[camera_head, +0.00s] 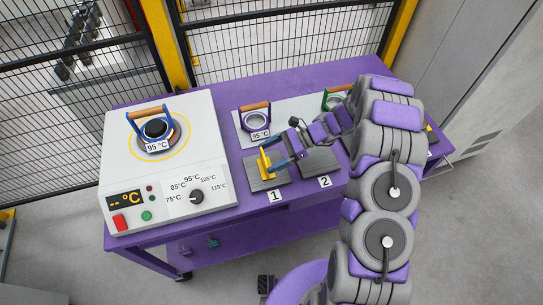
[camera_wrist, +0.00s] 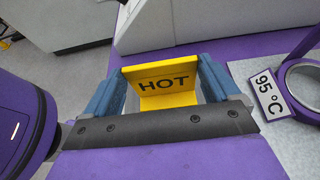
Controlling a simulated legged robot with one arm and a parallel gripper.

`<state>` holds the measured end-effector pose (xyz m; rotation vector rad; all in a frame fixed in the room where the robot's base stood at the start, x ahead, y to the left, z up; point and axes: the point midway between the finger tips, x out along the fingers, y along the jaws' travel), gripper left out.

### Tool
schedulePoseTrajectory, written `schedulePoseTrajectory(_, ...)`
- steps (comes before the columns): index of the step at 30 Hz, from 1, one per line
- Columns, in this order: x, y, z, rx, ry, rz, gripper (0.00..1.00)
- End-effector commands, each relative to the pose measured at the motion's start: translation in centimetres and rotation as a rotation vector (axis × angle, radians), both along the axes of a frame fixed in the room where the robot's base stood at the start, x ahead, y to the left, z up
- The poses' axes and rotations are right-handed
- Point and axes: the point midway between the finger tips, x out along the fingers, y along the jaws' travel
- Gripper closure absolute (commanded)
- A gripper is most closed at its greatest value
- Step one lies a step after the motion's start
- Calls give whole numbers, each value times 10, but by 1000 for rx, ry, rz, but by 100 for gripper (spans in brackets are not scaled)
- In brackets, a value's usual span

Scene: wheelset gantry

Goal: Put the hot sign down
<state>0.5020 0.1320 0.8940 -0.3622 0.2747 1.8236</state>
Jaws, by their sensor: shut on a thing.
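The yellow hot sign (camera_head: 265,163) is above or on the dark plate marked 1 (camera_head: 268,184); I cannot tell whether it touches the plate. In the wrist view the sign (camera_wrist: 160,98) shows the word HOT, upright in the picture. My gripper (camera_head: 272,159) is shut on the sign, with its blue fingers (camera_wrist: 160,86) on either side of it.
A white heater box (camera_head: 190,120) stands on the left of the purple table (camera_head: 240,93), with a blue-framed, wooden-handled item (camera_head: 155,125) on top. A ring holder marked 95 °C (camera_head: 256,118) stands behind plate 1. The plate marked 2 (camera_head: 318,162) is bare.

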Motion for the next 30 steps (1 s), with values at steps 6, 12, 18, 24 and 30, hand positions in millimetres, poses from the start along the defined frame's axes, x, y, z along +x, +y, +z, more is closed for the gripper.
schedulePoseTrajectory(6, 0, 0, 1, 0, -1, 0, 56)
schedulePoseTrajectory(12, 0, 0, -1, 0, 0, 1, 0)
schedulePoseTrajectory(18, 0, 0, -1, 0, -1, 0, 0)
schedulePoseTrajectory(24, 3, -10, 6, 0, -2, -1, 0)
schedulePoseTrajectory(30, 14, -44, 22, 0, -3, -2, 0)
